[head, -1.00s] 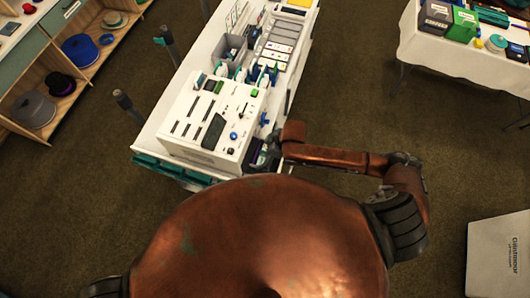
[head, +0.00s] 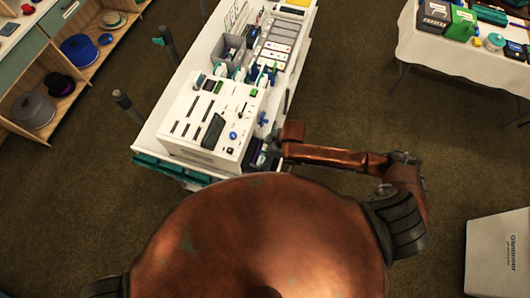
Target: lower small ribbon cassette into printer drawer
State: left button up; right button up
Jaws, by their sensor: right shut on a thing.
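A white printer-like box (head: 221,112) with slots, a dark panel and a blue knob on top stands at the near end of the long white table. My right arm reaches in from the right. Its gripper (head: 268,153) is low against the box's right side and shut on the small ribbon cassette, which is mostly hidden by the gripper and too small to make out. Dark parts show beside the gripper at the box's near right corner; I cannot tell the drawer's edges there. My left gripper is out of view.
A grey bin (head: 229,48) and a rack of pale trays (head: 280,40) stand farther along the table.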

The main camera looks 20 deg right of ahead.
jog(key=shift+f, duration=0.4)
jog(key=shift+f+b, duration=0.4)
jog(key=shift+f, duration=0.35)
jog(key=o, duration=1)
jog(key=v, duration=1.2)
jog(key=shift+w, duration=0.1)
